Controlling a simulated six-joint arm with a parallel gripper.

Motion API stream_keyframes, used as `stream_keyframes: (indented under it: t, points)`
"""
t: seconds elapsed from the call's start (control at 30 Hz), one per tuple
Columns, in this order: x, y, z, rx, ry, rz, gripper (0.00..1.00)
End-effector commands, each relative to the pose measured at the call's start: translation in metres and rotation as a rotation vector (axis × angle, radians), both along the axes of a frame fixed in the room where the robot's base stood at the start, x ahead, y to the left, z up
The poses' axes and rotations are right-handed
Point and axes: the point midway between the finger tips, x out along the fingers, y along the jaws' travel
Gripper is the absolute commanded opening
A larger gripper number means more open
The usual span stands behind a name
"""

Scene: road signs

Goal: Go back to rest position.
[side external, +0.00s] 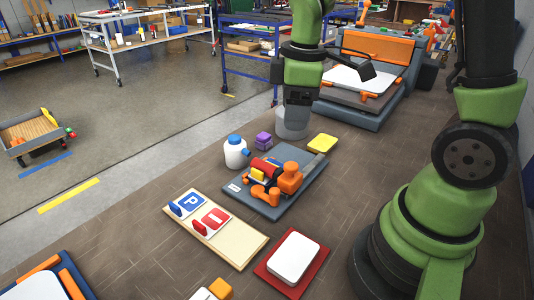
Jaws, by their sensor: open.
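My gripper (297,101) is in the upper middle of the side external view, pointing down above the floor-like brown work surface. It is open, and I see nothing held in it. Its fingertips are small and hard to make out against a grey cylindrical container (291,125) just below it. A blue road sign with a white P (188,203) and a red sign with a white bar (214,222) lie side by side on a pale wooden board (236,245), apart from the gripper.
A grey tray (240,201) holds an orange and red device (275,178). A white bottle with a blue cap (235,153), purple blocks (263,140) and a yellow pad (322,143) stand near it. A white block (293,257) sits on a red base at the front.

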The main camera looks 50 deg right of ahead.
Motion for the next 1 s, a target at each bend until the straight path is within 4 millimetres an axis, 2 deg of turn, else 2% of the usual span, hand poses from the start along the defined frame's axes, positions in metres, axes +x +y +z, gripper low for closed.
stream_keyframes:
  t: [0.03, 0.2, 0.4, 0.5, 0.63, 1.0]
  points:
    - [-0.006, 0.006, 0.016, 0.013, -0.051, -0.069, 0.59]
    - [-0.036, 0.027, 0.062, 0.112, -0.208, -0.368, 0.59]
    - [-0.078, 0.047, 0.095, 0.301, -0.346, -0.682, 0.59]
    - [-0.094, 0.054, 0.102, 0.39, -0.382, -0.794, 0.59]
    - [-0.107, 0.059, 0.106, 0.47, -0.403, -0.885, 0.59]
    - [-0.112, 0.061, 0.107, 0.5, -0.407, -0.922, 0.59]
